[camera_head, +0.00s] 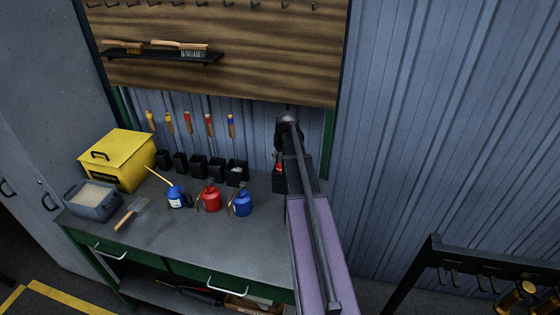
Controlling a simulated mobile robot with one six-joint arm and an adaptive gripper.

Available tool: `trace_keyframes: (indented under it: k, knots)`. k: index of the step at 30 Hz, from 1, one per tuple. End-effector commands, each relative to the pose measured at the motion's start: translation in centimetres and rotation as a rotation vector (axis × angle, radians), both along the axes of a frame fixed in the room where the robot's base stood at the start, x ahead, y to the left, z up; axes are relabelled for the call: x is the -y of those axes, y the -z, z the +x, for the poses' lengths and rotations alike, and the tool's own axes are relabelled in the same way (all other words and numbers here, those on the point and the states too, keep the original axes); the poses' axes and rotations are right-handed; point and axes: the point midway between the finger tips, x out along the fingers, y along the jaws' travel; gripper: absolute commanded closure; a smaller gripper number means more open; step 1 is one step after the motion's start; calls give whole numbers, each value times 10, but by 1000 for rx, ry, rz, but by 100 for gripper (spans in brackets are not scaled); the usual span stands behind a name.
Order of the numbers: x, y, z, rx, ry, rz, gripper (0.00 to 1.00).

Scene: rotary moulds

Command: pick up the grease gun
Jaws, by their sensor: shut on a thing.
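I cannot make out a grease gun for certain in the head view. A long dark thing (190,291) lies on the lower shelf under the bench, partly cut off from sight, and I cannot tell what it is. My arm reaches up from the lower right over the bench's right end. Its dark far end is near the back wall. My gripper's jaws are hidden behind the arm, so anything they hold does not show. A small black thing with red (279,180) shows just left of the arm, partly covered.
The bench top (150,240) holds a yellow box (125,168), a grey tub (92,208), a brush (130,215), and blue (177,197), red (211,200) and blue (242,204) oil cans. Black bins (198,167) stand behind. A dark rack (490,255) is at right.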

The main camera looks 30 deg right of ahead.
Motion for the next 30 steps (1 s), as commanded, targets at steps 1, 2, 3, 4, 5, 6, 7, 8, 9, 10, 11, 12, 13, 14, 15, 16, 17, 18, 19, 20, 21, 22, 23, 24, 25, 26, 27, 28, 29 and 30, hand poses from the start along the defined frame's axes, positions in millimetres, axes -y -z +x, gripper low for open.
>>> trace_keyframes:
  k: [1, 2, 3, 4, 5, 6, 7, 8, 9, 10, 11, 12, 13, 14, 15, 16, 17, 18, 19, 20, 21, 22, 23, 24, 25, 26, 27, 28, 29, 30]
  knots:
    - [0, 0, 0, -1, 0, 0, 93]
    - [0, -1, 0, -1, 0, 0, 93]
    - [0, -2, 0, -1, 0, 0, 93]
    - [0, -2, 0, -1, 0, 0, 93]
    - [0, -3, 0, -1, 0, 0, 93]
    - [0, -4, 0, 0, 0, 0, 93]
    - [0, -5, 0, 0, 0, 0, 93]
    - [0, -7, 0, 0, 0, 0, 93]
    - [0, -9, 0, 0, 0, 0, 93]
    - [0, -11, 0, 0, 0, 0, 93]
    - [0, -12, 0, 0, 0, 0, 93]
    - [0, -15, 0, 0, 0, 0, 93]
    - [0, -17, 0, 0, 0, 0, 93]
    - [0, -20, 0, 0, 0, 0, 93]
    - [0, -23, 0, 0, 0, 0, 93]
    - [0, -26, 0, 0, 0, 0, 93]
    - [0, -29, 0, 0, 0, 0, 93]
    - [0, -33, 0, 0, 0, 0, 93]
    - [0, -36, 0, 0, 0, 0, 93]
    - [0, -39, 0, 0, 0, 0, 93]
    - [0, -44, 0, 0, 0, 0, 93]
    - [0, -47, 0, 0, 0, 0, 93]
    - [0, -51, 0, 0, 0, 0, 93]
    - [0, -55, 0, 0, 0, 0, 93]
    - [0, -59, 0, 0, 0, 0, 93]
    - [0, -62, 0, 0, 0, 0, 93]
    - [0, -67, 0, 0, 0, 0, 93]
    - [0, -70, 0, 0, 0, 0, 93]
    - [0, -74, 0, 0, 0, 0, 93]
    - [0, -78, 0, 0, 0, 0, 93]
